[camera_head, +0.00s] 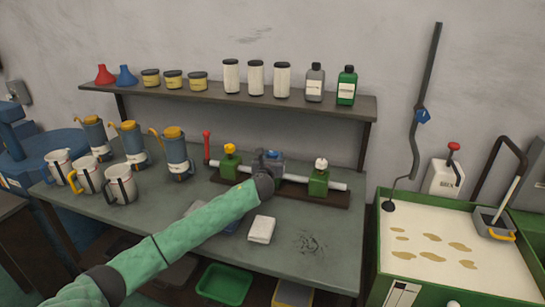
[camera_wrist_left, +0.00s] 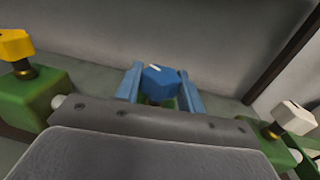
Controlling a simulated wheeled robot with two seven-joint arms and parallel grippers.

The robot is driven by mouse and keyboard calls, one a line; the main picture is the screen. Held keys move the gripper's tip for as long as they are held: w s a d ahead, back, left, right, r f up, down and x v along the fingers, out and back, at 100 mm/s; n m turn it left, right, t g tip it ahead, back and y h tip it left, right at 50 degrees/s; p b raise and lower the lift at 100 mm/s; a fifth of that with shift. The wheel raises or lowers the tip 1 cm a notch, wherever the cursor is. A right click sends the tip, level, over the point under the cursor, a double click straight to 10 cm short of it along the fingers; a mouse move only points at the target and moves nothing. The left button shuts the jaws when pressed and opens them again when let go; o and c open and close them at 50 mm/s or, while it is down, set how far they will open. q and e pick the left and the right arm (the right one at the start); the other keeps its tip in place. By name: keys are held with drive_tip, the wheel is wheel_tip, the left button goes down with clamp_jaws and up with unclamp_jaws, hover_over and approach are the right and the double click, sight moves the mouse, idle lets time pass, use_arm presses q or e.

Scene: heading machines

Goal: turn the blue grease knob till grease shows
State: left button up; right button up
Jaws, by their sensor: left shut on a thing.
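The blue grease knob (camera_wrist_left: 160,80), with a white mark on its top, sits between the two blue fingers of my left gripper (camera_wrist_left: 158,88) in the left wrist view. The gripper is shut on it. In the head view my left gripper (camera_head: 269,161) is at the middle of the pipe (camera_head: 294,178), and it mostly hides the knob and the block below it. No grease can be made out at the knob. My right gripper is not in view.
A green block with a yellow knob (camera_head: 229,148) stands left of the gripper, one with a white knob (camera_head: 321,164) right. A red-topped lever (camera_head: 207,145) stands further left. A shelf (camera_head: 170,94) runs behind.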

use_arm(q)
drive_tip(key=n+y, duration=0.2)
drive_tip(key=y, duration=0.1)
drive_tip(key=n+y, duration=0.2)
drive_tip(key=y, duration=0.2)
drive_tip(key=shift+d+n+y+p, duration=0.2)
drive_tip(key=shift+n+y+p, duration=0.1)
drive_tip(key=shift+n+p, duration=0.1)
drive_tip(key=n+y, duration=0.1)
drive_tip(key=y, duration=0.1)
drive_tip(key=shift+n+g+y, duration=0.3)
drive_tip(key=shift+n+g, duration=0.1)
drive_tip(key=shift+n+y, duration=0.4)
drive_tip(key=shift+y, duration=0.2)
drive_tip(key=shift+n+g+y, duration=0.9)
drive_tip(key=shift+y, duration=0.3)
drive_tip(key=shift+w+n+g+y+b, duration=0.1)
drive_tip(key=shift+n+g+y+b, duration=0.2)
drive_tip(key=shift+n+g+y, duration=1.3)
drive_tip(key=shift+g+y, duration=0.1)
drive_tip(key=shift+y, duration=0.2)
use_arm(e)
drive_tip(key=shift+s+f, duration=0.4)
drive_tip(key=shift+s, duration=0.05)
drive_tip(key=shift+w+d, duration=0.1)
